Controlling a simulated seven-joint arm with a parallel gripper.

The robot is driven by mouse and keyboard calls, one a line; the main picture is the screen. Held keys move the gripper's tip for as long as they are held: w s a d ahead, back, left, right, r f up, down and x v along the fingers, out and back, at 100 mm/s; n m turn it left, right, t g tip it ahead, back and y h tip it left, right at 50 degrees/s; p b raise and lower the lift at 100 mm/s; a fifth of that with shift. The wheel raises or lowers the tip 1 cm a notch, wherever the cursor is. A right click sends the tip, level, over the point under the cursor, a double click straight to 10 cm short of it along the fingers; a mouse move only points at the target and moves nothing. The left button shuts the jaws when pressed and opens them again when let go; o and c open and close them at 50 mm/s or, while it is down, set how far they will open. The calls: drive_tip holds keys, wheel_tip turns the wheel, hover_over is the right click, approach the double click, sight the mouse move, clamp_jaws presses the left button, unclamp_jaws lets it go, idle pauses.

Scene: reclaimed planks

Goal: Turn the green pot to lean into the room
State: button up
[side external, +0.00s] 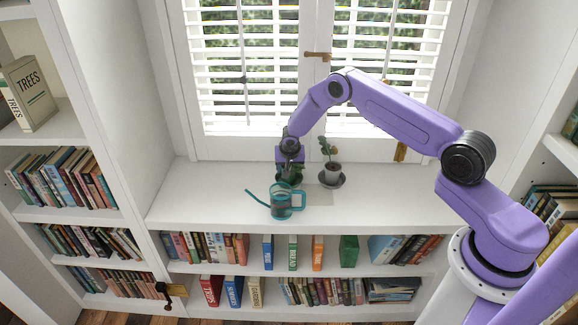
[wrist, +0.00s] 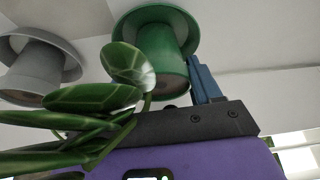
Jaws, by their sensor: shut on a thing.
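The green pot (wrist: 162,62) stands on a green saucer (wrist: 125,30) in the wrist view, which shows the scene upside down. Its leafy plant (wrist: 90,97) reaches across the left of that view. My gripper (side external: 290,166) is lowered over the pot in the side view and is shut on it. One blue finger (wrist: 205,80) shows against the pot's side; the other is hidden. In the side view the arm end covers much of the pot, and only dark leaves and a little of it show. Which way the plant leans is hard to tell.
A grey pot (side external: 333,168) with a plant stands on a saucer (side external: 331,183) close to the right. A teal watering can (side external: 283,204) stands in front, near the sill's edge. Shuttered windows are behind. The white sill (side external: 405,200) is clear to the right.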

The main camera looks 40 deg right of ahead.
drive_tip(key=o, duration=1.5)
drive_tip(key=shift+c, duration=0.2)
drive_tip(key=v, duration=1.7)
drive_tip(key=s+a+r+n, duration=0.5)
drive_tip(key=s+a+r, duration=0.2)
drive_tip(key=s+a, duration=0.1)
drive_tip(key=s+a+r+n+g+y, duration=0.1)
drive_tip(key=s+a+r+n, duration=0.15)
drive_tip(key=s, duration=0.55)
drive_tip(key=s+a+r+n+y, duration=0.1)
drive_tip(key=s+r+n, duration=0.1)
drive_tip(key=s+n, duration=0.35)
drive_tip(key=s+a+r+n+g+y, duration=0.1)
drive_tip(key=s+a+r+n, duration=0.1)
drive_tip(key=s, duration=0.8)
drive_tip(key=s+d+n, duration=0.1)
drive_tip(key=s+n, duration=0.2)
drive_tip(key=s, duration=0.2)
drive_tip(key=s+d+r+n+g, duration=0.1)
drive_tip(key=s+n, duration=0.1)
drive_tip(key=s, duration=0.4)
drive_tip(key=shift+s+d+n, duration=0.25)
drive_tip(key=shift+d+n, duration=0.15)
